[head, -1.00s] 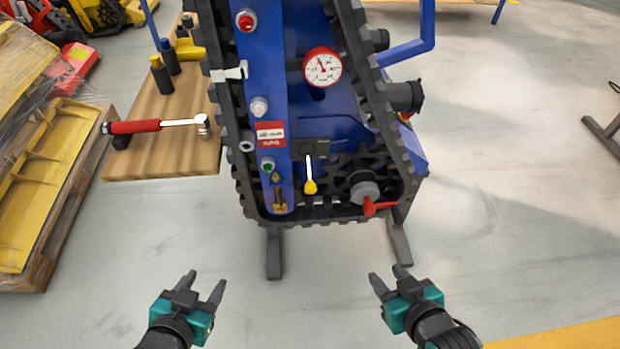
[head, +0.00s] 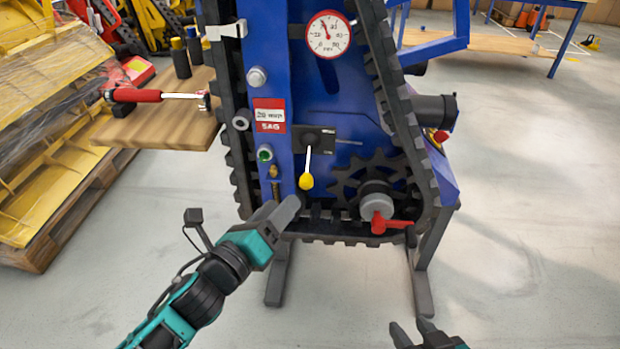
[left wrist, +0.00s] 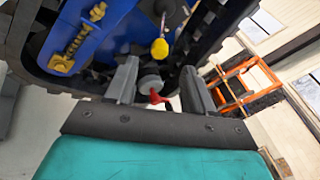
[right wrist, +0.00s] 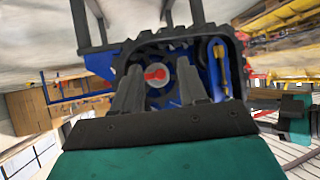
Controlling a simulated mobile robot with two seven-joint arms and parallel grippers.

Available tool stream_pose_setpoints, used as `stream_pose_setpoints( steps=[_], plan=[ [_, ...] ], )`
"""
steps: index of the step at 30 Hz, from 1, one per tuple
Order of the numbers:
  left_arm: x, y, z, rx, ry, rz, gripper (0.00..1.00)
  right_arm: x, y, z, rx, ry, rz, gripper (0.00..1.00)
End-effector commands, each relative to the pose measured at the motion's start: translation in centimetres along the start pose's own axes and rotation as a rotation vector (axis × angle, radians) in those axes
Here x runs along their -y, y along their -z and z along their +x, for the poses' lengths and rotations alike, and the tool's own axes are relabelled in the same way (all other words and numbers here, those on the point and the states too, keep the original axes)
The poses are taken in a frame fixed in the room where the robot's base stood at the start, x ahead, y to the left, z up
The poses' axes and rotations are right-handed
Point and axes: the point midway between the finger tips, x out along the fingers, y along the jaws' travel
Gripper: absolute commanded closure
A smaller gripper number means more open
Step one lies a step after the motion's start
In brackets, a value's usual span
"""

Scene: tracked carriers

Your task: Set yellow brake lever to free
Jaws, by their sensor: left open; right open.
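The yellow brake lever (head: 307,180) has a white shaft and a yellow knob and hangs down from a dark plate (head: 315,139) on the blue carrier. It also shows in the left wrist view (left wrist: 159,48), above and beyond the fingers. My left gripper (head: 285,212) is open and empty, just below and left of the knob in the head view, apart from it as far as I can tell. It shows open in the left wrist view (left wrist: 158,88). My right gripper (head: 412,332) is open and empty, low at the picture's bottom edge, away from the lever.
A red handle (head: 390,223) on a grey hub sticks out right of the lever. A black track surrounds the blue panel, with a gauge (head: 328,34) above. A wooden bench (head: 165,125) with a red-handled hammer (head: 135,95) stands left. The floor in front is clear.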

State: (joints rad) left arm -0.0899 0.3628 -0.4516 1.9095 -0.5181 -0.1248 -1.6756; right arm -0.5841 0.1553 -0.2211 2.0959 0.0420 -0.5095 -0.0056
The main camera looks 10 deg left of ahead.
Motion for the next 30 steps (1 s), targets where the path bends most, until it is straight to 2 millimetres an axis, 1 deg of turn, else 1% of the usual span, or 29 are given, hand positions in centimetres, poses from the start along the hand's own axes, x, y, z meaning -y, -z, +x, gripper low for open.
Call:
stream_pose_setpoints(
  steps=[12,18,21,24,30],
  plan=[
    [-0.1,0.1,7.5,0.002,0.001,-0.004,0.47,0.5,-0.9,0.8,0.003,0.006,0.017,0.57],
    [-0.1,0.1,10.2,0.0,-0.001,-0.006,0.47,0.6,-1.2,0.9,0.008,0.011,0.017,0.57],
    [0.0,0.1,11.0,0.0,-0.001,-0.006,0.47,0.7,-0.9,0.9,0.001,0.013,0.016,0.57],
    [0.0,0.0,11.4,0.0,-0.001,-0.005,0.47,0.7,-0.7,0.9,-0.003,0.015,0.015,0.57],
    [0.0,0.0,11.4,-0.001,-0.001,-0.005,0.47,0.7,-0.7,0.9,-0.003,0.015,0.015,0.57]
  ],
)
